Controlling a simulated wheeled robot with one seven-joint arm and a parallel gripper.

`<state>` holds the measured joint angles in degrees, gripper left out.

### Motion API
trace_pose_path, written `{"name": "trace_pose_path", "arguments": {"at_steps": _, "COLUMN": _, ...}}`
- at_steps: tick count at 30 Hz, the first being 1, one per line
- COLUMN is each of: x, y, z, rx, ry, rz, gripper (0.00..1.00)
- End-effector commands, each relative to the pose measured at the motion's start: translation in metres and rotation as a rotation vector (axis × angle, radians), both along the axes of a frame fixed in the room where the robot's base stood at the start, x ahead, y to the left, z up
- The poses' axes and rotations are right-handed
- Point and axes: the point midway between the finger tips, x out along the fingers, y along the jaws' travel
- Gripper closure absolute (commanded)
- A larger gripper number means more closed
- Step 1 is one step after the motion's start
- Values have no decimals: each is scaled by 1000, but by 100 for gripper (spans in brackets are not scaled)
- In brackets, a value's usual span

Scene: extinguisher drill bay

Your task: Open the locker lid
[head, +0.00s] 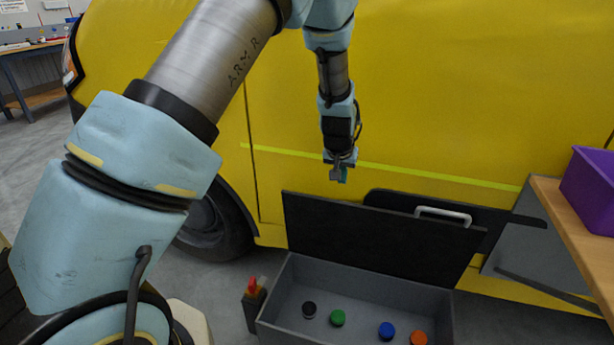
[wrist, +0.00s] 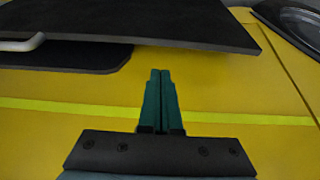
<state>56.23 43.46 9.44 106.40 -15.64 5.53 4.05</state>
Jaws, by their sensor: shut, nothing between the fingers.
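The locker (head: 350,306) is a grey open-topped box on the floor in the head view. Its black lid (head: 370,240) stands raised along the far side, so the inside is in view. In the wrist view the lid (wrist: 150,25) crosses the top of the picture as a dark panel. A light handle (head: 443,215) shows by the lid's upper edge, and part of it shows at the left of the wrist view (wrist: 22,44). My gripper (head: 340,178) hangs above the lid's upper left part, apart from it. Its green fingers (wrist: 160,100) are together and empty.
Several coloured round pieces, one of them green (head: 337,318), lie in the locker. A yellow vehicle (head: 450,90) stands close behind the lid. A wooden bench (head: 570,225) with a purple bin (head: 592,190) is at the right. A small dark holder (head: 253,305) with red tops stands left of the locker.

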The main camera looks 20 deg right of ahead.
Motion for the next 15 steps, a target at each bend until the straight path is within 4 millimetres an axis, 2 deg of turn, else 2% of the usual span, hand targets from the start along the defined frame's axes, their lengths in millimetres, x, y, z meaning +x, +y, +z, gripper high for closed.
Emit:
{"name": "trace_pose_path", "arguments": {"at_steps": 5, "x": 3, "y": -4, "z": -14, "rx": -3, "ry": 4, "rz": 8, "gripper": 100}}
{"name": "trace_pose_path", "arguments": {"at_steps": 15, "x": 23, "y": -19, "z": -65, "rx": -1, "ry": 3, "rz": 6, "gripper": 100}}
